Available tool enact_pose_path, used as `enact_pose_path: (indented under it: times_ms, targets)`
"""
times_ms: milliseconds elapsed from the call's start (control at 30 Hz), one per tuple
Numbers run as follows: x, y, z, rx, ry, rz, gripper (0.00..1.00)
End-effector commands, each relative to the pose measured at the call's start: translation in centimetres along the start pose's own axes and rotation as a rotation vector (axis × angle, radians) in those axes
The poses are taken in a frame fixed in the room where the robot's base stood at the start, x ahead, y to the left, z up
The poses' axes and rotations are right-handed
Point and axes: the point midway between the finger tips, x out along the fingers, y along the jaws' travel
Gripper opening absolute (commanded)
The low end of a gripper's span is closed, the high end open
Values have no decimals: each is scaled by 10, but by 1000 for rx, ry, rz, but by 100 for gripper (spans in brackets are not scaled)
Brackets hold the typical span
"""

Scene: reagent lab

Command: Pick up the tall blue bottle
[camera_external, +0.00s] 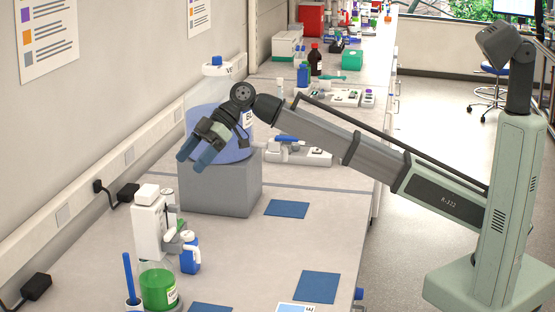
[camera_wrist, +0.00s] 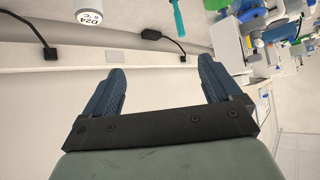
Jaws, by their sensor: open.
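In the external view, a blue bottle with a white label (camera_external: 190,253) stands upright on the near bench, beside a white dispenser. Another blue bottle (camera_external: 303,75) stands farther back, left of a dark brown bottle. I cannot tell for sure which is the tall one. My gripper (camera_external: 192,158) is open and empty, in front of the large clear carboy of blue liquid, above and behind the nearer blue bottle. In the wrist view my gripper (camera_wrist: 161,72) has its fingers apart with only wall and trunking between them. I cannot pick out either bottle there.
The carboy (camera_external: 235,136) stands on a grey block (camera_external: 222,190). A white dispenser (camera_external: 148,222), a green-liquid flask (camera_external: 158,287) and a blue stick (camera_external: 128,277) are near the front. Blue mats (camera_external: 318,287) lie on otherwise clear bench. The wall with trunking (camera_external: 100,158) runs along the left.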

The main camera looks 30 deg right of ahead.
Motion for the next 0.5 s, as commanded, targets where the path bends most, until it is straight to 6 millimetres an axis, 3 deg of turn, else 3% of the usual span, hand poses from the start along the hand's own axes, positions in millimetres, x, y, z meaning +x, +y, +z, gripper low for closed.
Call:
enact_pose_path:
  times_ms: [33, 200, 500]
  targets:
    - [19, -13, 4, 7, -92, -3, 91]
    - [53, -44, 28, 51, -361, 40, 91]
    - [69, -64, 46, 95, -559, 115, 91]
